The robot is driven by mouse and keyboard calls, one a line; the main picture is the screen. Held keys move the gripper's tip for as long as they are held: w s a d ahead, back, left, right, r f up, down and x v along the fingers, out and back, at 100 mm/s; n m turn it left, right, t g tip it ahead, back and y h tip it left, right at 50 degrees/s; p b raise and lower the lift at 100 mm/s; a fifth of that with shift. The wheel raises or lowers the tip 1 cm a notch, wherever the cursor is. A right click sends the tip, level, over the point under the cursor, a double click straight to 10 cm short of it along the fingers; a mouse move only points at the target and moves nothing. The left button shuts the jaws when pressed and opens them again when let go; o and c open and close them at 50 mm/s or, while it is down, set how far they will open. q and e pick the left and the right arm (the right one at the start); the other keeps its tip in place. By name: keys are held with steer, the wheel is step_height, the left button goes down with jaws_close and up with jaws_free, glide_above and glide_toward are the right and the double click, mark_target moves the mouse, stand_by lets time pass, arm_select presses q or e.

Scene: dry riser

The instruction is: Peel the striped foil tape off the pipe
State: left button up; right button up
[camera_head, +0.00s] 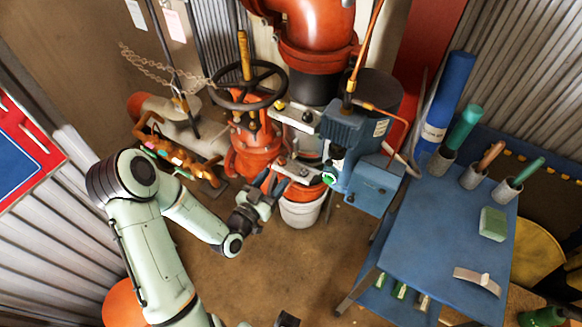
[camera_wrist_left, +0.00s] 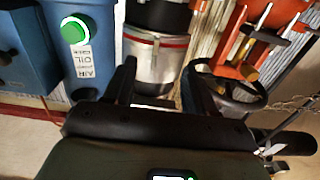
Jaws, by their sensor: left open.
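The pipe runs down from the orange elbow, with a silvery wrapped section (camera_head: 300,140) between two clamp plates. In the left wrist view the silvery section (camera_wrist_left: 152,68) stands ahead, with a thin red stripe across its upper part; I take this to be the striped foil tape (camera_wrist_left: 160,39). No loose tape end can be made out. My left gripper (camera_head: 275,188) is open and empty, in front of and below the silvery section. In its wrist view the fingers (camera_wrist_left: 160,85) point at the pipe, one to each side, apparently not touching it. A dark part at the bottom edge may be my right gripper.
A blue box unit (camera_head: 347,150) with a green-ringed button sits right of the pipe. A black handwheel (camera_head: 248,87) is at left. A white bucket (camera_head: 302,212) stands below. A blue table (camera_head: 430,245) holds cups and a pale curved strip (camera_head: 477,281). The floor between is clear.

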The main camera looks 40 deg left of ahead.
mark_target(293, 157)
arm_select(q)
steer(key=w+b, duration=0.1)
steer(key=w, duration=0.5)
steer(key=w+b, duration=0.1)
steer(key=w, duration=0.2)
steer(key=shift+w+a+r+b, duration=0.2)
steer(key=shift+a+b, duration=0.05)
steer(key=shift+b, duration=0.05)
jaws_close()
steer(key=shift+s+f, duration=0.1)
steer(key=shift+s, duration=0.15)
steer(key=s+d, duration=0.1)
steer(key=s, duration=0.7)
steer(key=shift+s, duration=0.4)
stand_by(0.4)
stand_by(0.5)
